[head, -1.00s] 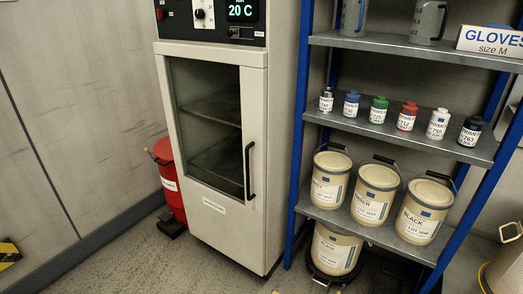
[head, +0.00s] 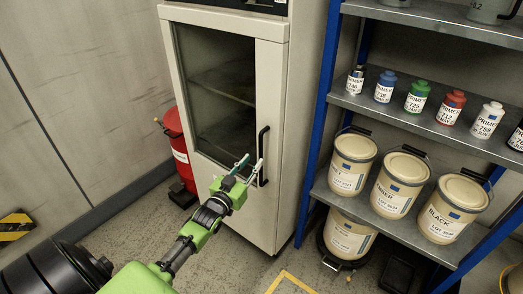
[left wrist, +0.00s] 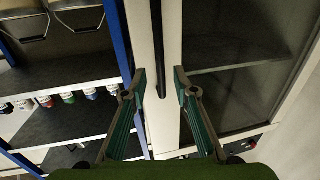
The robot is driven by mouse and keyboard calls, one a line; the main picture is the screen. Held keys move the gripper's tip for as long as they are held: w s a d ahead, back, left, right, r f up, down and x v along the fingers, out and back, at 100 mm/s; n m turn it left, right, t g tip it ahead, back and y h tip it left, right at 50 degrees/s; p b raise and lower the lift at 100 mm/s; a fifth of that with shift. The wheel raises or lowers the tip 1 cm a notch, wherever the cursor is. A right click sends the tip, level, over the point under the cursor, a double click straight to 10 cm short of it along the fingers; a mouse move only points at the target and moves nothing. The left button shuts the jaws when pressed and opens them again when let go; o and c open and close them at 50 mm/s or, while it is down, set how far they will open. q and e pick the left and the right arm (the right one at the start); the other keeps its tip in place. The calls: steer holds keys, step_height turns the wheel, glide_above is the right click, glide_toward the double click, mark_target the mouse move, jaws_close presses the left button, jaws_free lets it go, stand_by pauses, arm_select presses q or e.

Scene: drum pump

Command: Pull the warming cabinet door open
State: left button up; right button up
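The warming cabinet (head: 283,120) has a pale door with a dark glass window (head: 213,95), and the door looks closed. The black vertical door handle (head: 263,155) is on the door's right side. My left gripper (head: 249,168) is at the lower part of the handle, in front of the door. In the left wrist view my left gripper (left wrist: 158,85) is open, with a finger on each side of the dark handle bar (left wrist: 158,50). Whether a finger touches the bar is not clear. My right gripper is not in view.
A blue-framed shelf (head: 316,125) with bottles and pails stands close to the right of the cabinet. A red bin (head: 179,150) stands at its left. The floor in front shows yellow marking (head: 290,282) and looks clear.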

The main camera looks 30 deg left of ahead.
mark_target(260, 153)
arm_select(q)
steer(key=w, duration=0.5)
steer(key=w+a, duration=0.1)
steer(key=w, duration=0.1)
steer(key=shift+w+f, duration=0.1)
steer(key=shift+w, duration=0.15)
steer(key=shift+s, duration=0.1)
jaws_close()
